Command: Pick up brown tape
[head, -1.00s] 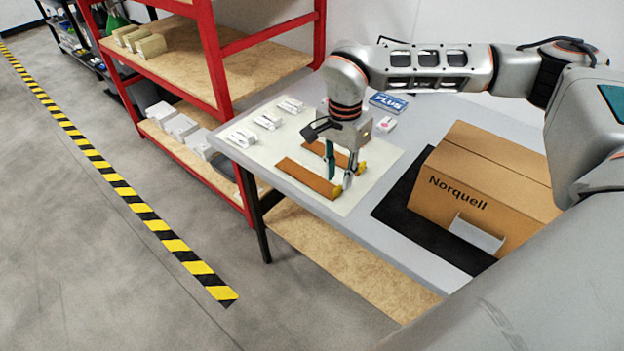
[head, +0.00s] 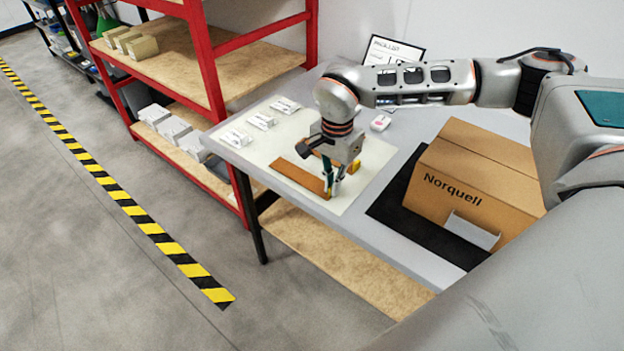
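A brown strip (head: 299,177), which looks like the brown tape, lies on a cream mat (head: 368,179) on the table. My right gripper (head: 332,194) points down at the strip's right end, with a dark green finger and a silver finger close together. It covers that end, so I cannot tell whether the fingers touch or hold it. A yellow end (head: 355,167) shows just right of the gripper; it seems to belong to a second brown strip, mostly hidden behind the gripper. My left gripper is out of view.
A cardboard box (head: 482,180) marked Norquell stands on a black mat (head: 405,221) at the right. Small white items (head: 262,122) lie at the mat's back left. A sign (head: 394,50) stands behind my arm. A red shelf rack (head: 215,75) stands left of the table.

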